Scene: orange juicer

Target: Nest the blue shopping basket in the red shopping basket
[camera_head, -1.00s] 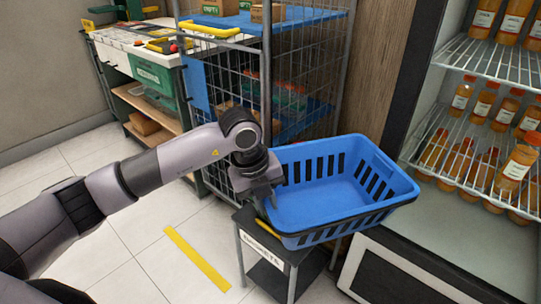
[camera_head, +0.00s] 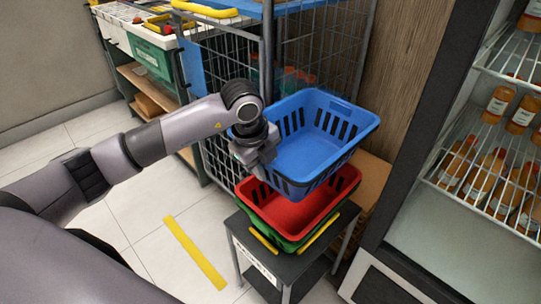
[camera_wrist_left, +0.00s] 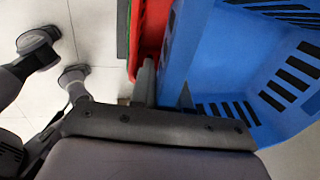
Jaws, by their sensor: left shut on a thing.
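The blue shopping basket (camera_head: 318,150) is held up in the air in the head view, upright and slightly tilted. My left gripper (camera_head: 262,160) is shut on its left rim. In the left wrist view the blue basket (camera_wrist_left: 222,62) fills the right side, with the gripper (camera_wrist_left: 168,95) at its wall. The red shopping basket (camera_head: 290,213) sits below it on a green basket (camera_head: 262,232), on a small dark stand. The blue basket overhangs the back part of the red one and hides it. Whether they touch cannot be told. My right gripper is not in view.
The dark stand (camera_head: 346,212) carries the baskets. A wire cage (camera_head: 228,70) stands behind at the left, and a fridge with bottles (camera_head: 480,165) is at the right. A cardboard box (camera_head: 372,178) is behind the stand.

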